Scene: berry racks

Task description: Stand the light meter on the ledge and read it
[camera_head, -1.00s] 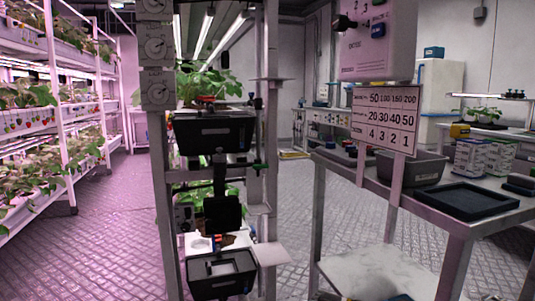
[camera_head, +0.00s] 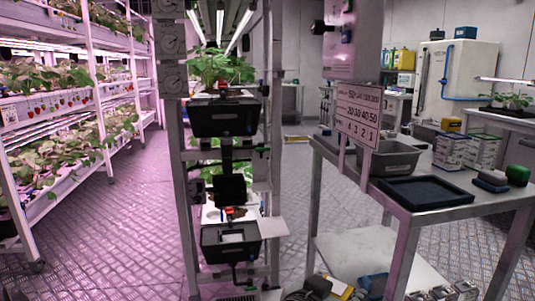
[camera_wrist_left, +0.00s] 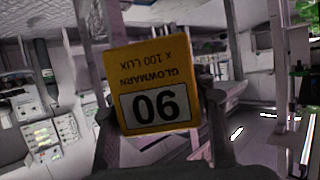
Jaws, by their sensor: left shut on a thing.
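A yellow light meter (camera_wrist_left: 155,62) is held between the two fingers of my left gripper (camera_wrist_left: 161,115) in the left wrist view. Its label, GLOWMARN x 100 LUX, appears upside down. Its display shows two digits, a 0 and a 6 or 9, also inverted. In the head view, a dark shape with a yellow part (camera_head: 342,291) shows at the bottom edge; I cannot tell whether it is my gripper with the meter. A small pale ledge (camera_head: 272,228) sticks out to the right from the middle rack, empty. My right gripper is not seen.
The middle rack holds a black upper crate (camera_head: 224,118) and lower crate (camera_head: 218,256). A number chart (camera_head: 357,117) stands before a metal table (camera_head: 430,215) bearing a dark tray (camera_head: 425,194). Plant shelves (camera_head: 75,100) line the left. Floor (camera_head: 110,240) between is clear.

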